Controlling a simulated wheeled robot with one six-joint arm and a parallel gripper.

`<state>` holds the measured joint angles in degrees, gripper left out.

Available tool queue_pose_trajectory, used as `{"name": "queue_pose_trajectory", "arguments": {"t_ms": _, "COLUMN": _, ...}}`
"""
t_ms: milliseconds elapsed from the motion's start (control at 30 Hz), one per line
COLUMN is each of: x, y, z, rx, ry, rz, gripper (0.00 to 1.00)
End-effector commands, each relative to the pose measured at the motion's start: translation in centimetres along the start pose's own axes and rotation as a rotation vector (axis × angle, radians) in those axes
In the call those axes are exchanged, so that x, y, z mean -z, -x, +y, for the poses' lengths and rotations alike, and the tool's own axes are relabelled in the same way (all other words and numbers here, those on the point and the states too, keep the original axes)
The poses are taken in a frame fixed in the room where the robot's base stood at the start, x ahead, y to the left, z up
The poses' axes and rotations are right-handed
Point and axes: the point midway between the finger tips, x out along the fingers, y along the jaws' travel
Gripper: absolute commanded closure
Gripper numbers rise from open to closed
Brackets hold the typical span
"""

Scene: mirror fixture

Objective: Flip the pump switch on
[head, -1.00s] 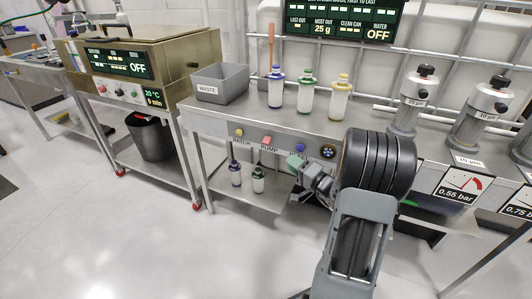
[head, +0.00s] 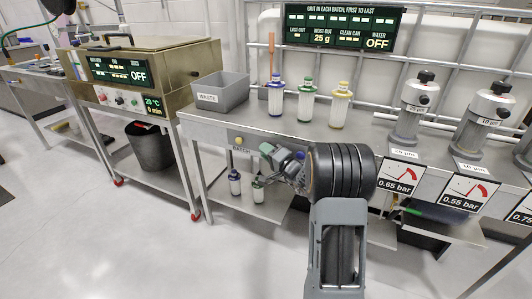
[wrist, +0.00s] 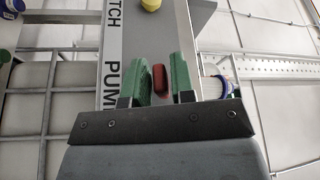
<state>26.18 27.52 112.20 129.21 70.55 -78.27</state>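The red pump switch (wrist: 159,78) sits on the grey panel in the wrist view, beside the partly covered PUMP label (wrist: 109,80). My gripper (wrist: 163,70) is open, and its two green fingertips appear on either side of the switch, with nothing held. In the head view my gripper (head: 279,156) is at the front panel of the bench and hides the switch. The display board (head: 340,27) reads WATER OFF.
A yellow button (head: 238,140) marked BATCH is left of my gripper. Three capped filters (head: 305,101) and a grey waste bin (head: 221,93) stand on the bench (head: 205,122). Two small bottles (head: 258,190) stand on the shelf below. Filter housings with gauges (head: 467,190) stand at right.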

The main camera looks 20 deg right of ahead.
Motion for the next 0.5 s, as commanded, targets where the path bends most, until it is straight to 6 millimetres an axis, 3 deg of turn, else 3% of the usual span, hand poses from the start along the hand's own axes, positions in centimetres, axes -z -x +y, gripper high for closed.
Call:
{"name": "queue_pose_trajectory", "arguments": {"t_ms": 267, "x": 0.01, "y": -0.11, "z": 0.01, "rx": -0.001, "ry": 0.0, "rz": 0.0, "gripper": 0.77}}
{"name": "queue_pose_trajectory", "arguments": {"t_ms": 500, "x": 0.01, "y": -0.09, "z": 0.01, "rx": 0.0, "ry": 0.0, "rz": 0.0, "gripper": 0.98}}
